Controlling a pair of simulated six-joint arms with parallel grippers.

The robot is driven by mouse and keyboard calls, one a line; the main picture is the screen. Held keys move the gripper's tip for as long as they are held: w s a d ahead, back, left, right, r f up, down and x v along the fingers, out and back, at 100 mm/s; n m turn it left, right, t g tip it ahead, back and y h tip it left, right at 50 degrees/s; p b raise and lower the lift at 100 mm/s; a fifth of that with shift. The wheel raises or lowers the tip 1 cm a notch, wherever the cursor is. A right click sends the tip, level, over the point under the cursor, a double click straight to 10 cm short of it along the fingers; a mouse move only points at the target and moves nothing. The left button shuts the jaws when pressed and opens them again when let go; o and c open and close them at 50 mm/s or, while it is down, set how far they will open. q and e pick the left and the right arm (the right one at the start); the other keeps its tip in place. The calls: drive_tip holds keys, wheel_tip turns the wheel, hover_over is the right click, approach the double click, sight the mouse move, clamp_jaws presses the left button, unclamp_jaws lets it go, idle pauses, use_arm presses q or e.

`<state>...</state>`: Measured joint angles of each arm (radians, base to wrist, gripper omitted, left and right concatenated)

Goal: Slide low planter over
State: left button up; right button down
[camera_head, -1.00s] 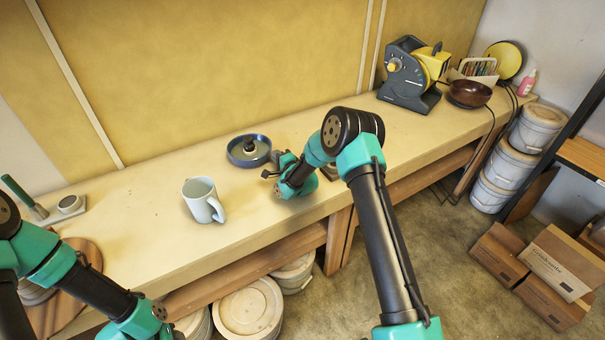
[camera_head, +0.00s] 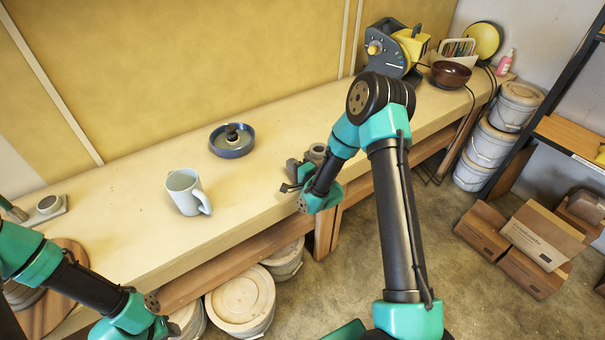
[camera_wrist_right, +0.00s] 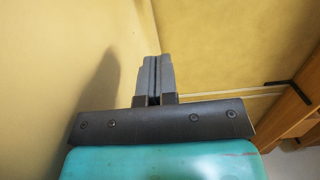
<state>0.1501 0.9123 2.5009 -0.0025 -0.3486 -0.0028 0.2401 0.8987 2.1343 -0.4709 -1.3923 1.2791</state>
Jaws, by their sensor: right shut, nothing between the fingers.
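The low planter, as I take it, is a shallow round dark-blue dish (camera_head: 231,148) with a dark knob-like piece in its middle. It stands upright on the workbench (camera_head: 130,235), right of and behind the mug. My right gripper (camera_head: 286,187) is low over the bench near its front edge, to the right of and in front of the dish, apart from it. Its fingers are shut and empty; they also show together in the right wrist view (camera_wrist_right: 153,75), with no dish there.
A pale blue mug (camera_head: 184,193) stands left of the dish. A small grey round piece (camera_head: 317,151) sits by my right wrist, partly hidden. A brown bowl (camera_head: 450,76) and a grey-yellow machine (camera_head: 390,45) stand at the bench's far right. The bench behind the dish is clear.

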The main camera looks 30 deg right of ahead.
drive_tip(key=shift+v, duration=2.8)
